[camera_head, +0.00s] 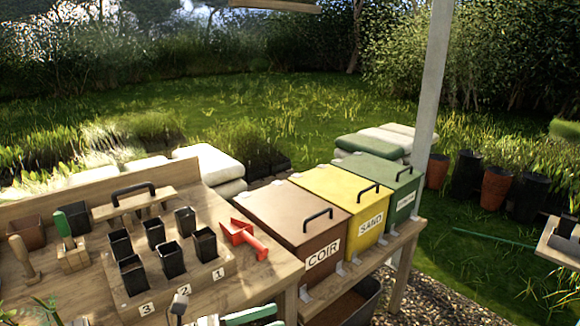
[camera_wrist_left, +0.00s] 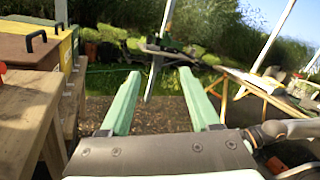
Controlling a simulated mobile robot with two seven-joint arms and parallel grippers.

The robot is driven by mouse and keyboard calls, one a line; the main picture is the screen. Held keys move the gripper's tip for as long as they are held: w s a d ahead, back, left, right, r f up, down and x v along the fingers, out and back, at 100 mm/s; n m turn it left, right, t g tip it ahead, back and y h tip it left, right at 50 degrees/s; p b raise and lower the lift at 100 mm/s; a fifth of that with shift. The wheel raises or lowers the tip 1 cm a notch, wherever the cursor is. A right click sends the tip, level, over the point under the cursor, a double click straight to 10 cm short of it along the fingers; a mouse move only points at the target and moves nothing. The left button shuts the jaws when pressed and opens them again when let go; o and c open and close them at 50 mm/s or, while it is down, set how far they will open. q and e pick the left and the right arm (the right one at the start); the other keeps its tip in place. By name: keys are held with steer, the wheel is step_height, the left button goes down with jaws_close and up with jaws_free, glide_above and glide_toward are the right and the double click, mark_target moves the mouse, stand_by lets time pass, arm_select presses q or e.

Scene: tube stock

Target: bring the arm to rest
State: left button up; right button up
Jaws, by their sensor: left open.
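My left gripper (camera_head: 278,316) shows at the bottom edge of the head view, with its pale green fingers partly cut off by the frame. In the left wrist view the two fingers of this gripper (camera_wrist_left: 159,73) stand apart, with nothing between them. It is in front of the potting bench (camera_head: 235,295), clear of the pots and bins. My right gripper is not visible in either view.
Lidded bins, brown (camera_head: 292,218), yellow (camera_head: 339,203) and green (camera_head: 385,181), stand to the right. Gravel (camera_head: 440,298) lies beyond the bench.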

arm_select(q)
steer(key=s+a+f+n+t+y+p, duration=0.15)
steer(key=a+f+n+t+y, duration=0.35)
steer(key=n, duration=1)
steer(key=s+a+f+n+t+y, duration=0.3)
steer(key=f+n+t+y, duration=0.3)
steer(key=n, duration=1)
steer(key=s+a+f+n+g+y, duration=0.2)
steer(key=s+f+n+g, duration=0.1)
steer(key=s+f+n, duration=0.3)
steer(key=s+a+f+n+g+y, duration=0.2)
steer(key=s+f+n+g, duration=0.2)
steer(key=s+f+n, duration=0.2)
steer(key=shift+s+f+y, duration=0.3)
steer(key=shift+s+f, duration=0.2)
steer(key=shift+s, duration=0.3)
